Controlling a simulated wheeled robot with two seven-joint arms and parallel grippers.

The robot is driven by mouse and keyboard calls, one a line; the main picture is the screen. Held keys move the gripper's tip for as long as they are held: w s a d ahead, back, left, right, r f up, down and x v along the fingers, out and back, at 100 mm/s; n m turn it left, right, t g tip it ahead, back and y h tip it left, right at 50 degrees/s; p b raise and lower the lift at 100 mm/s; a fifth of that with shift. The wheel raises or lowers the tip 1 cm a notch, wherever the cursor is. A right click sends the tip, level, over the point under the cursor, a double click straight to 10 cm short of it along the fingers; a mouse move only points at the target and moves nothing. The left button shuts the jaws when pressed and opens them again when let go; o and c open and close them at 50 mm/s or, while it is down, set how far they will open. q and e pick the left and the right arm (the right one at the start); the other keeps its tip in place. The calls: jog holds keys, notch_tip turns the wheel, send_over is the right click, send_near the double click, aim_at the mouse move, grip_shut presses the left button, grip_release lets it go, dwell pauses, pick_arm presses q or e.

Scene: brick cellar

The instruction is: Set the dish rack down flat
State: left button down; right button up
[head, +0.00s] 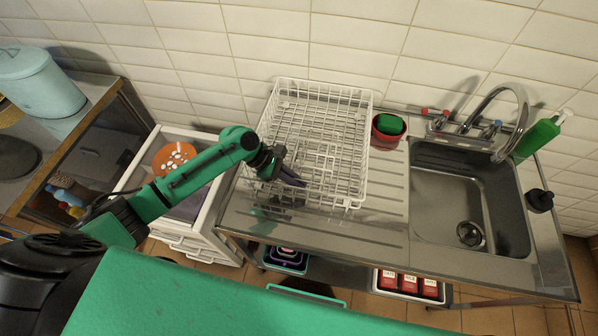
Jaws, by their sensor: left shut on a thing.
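The dish rack (367,135) is a white wire basket over the left, ribbed side of the steel sink unit, close to the tiled wall. It looks upright and empty, but I cannot tell whether its base lies fully flat on the drainboard (391,188). My left gripper (290,177) is at the rack's front left corner, shut on the rack. Its dark fingers and wrist hide part of that corner, so the exact grip is unclear. My right gripper is not in view.
A red pot with a green sponge (390,125) stands just right of the rack. The sink basin (455,195), tap (515,95) and green soap bottle (540,135) are farther right. A white drawer unit (205,225) stands at left. The drainboard's front strip is clear.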

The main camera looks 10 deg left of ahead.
aim_at(296, 193)
pick_arm(q)
jog(key=shift+s+d+r+p, duration=0.1)
jog(key=shift+s+r+p, duration=0.05)
jog(key=shift+s+p, duration=0.7)
jog(key=shift+s+f, duration=0.2)
jog(key=shift+s, duration=0.5)
jog(key=shift+s+d, duration=0.15)
jog(key=shift+s, duration=1.8)
jog(key=shift+s+d, duration=0.15)
jog(key=shift+s, duration=1.75)
jog(key=c, duration=0.9)
grip_release()
jog(key=shift+c, duration=0.2)
jog(key=shift+s+f, duration=0.1)
jog(key=shift+f, duration=0.05)
jog(key=shift+b, duration=0.3)
